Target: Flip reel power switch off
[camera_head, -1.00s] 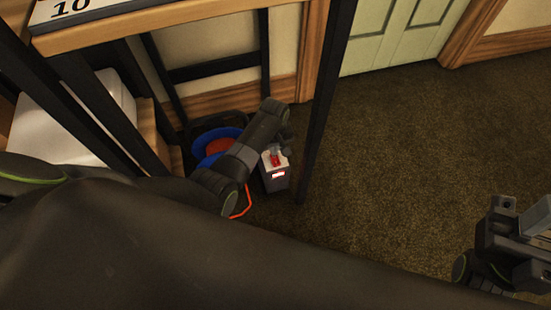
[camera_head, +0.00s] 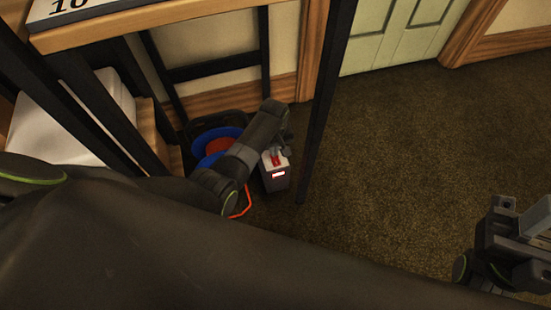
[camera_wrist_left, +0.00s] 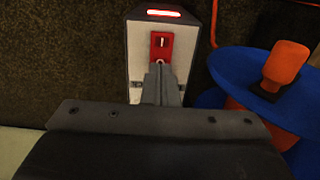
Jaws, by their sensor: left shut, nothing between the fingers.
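The reel's power box (camera_head: 277,180) is a small grey box with a pale top, standing on the carpet beside the reel. It also shows in the left wrist view (camera_wrist_left: 139,60). A red switch (camera_wrist_left: 161,46) sits on its top, and a red light (camera_wrist_left: 163,13) glows at its end. My left gripper (camera_wrist_left: 160,72) is shut and empty, its tips at the near end of the red switch; I cannot tell whether they touch it. In the head view my left gripper (camera_head: 280,150) partly hides the box top. My right gripper (camera_head: 510,235) hangs at the right edge, its jaws unclear.
The blue reel (camera_head: 213,143) with an orange cord (camera_head: 241,204) is left of the box, partly behind my arm. A dark shelf leg (camera_head: 322,115) stands just right of the box. A wooden shelf (camera_head: 150,20) hangs above. The carpet (camera_head: 420,170) to the right is clear.

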